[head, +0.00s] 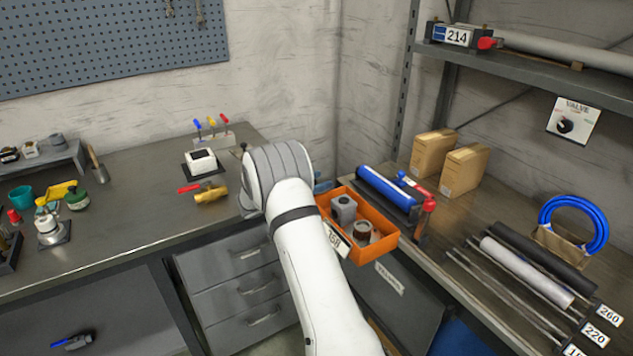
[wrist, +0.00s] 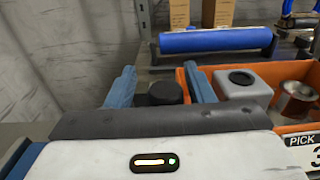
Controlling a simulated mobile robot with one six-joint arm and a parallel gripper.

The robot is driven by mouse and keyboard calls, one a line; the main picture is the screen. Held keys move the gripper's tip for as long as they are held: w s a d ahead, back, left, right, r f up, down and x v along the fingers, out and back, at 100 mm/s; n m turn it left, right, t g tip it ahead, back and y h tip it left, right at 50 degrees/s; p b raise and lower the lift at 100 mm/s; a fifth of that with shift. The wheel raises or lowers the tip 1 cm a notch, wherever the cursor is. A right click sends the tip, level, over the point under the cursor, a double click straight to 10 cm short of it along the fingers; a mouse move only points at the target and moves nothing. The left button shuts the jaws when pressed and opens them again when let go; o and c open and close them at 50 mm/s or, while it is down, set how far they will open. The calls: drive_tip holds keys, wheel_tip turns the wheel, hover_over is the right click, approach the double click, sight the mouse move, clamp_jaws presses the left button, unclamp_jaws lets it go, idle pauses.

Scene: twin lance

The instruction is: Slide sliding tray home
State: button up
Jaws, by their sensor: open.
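An orange tray (head: 380,248) lies at the near edge of the right-hand bench in the head view, its front reaching out past the edge. It holds a grey block with a round hole (head: 343,208) and a metal cup-like part (head: 362,230). In the wrist view the tray (wrist: 292,128) is at the right, with a label on its front. My gripper (wrist: 163,84) is open, its blue fingers apart. A black round knob (wrist: 165,93) shows between them; I cannot tell whether they touch it. In the head view my arm hides most of the gripper and the tray's left side.
A blue roller (head: 386,187) lies behind the tray, with a red-handled tool (head: 425,210) beside it and two cardboard boxes (head: 448,160) farther back. Rods and tubes (head: 525,270) lie to the right. A drawer unit (head: 240,285) stands under the left bench.

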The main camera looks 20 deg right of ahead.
drive_tip(key=a+b, duration=0.1)
drive_tip(key=a, duration=0.6)
drive_tip(key=shift+s+a, duration=0.35)
drive_tip(key=shift+s, duration=0.1)
